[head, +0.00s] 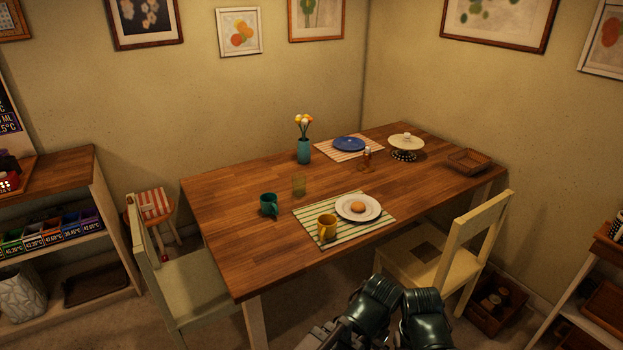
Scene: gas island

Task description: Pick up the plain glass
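The plain glass (299,185) is a small, see-through, yellowish-green tumbler. It stands upright near the middle of the wooden table (240,235), with clear wood around it. A dark green mug (268,205) stands to its left and nearer to me. A teal vase (303,152) with flowers stands behind it. Dark green parts of my own arms show at the bottom of the head view, in front of the table and well away from the glass. I cannot make out any gripper fingers there.
A striped mat (365,235) holds a yellow mug (327,228) and a white plate (372,213) with a round brown item. A cream chair (470,245) stands at the near right side. Another chair (190,290) stands at the left end. The table's near-left part is clear.

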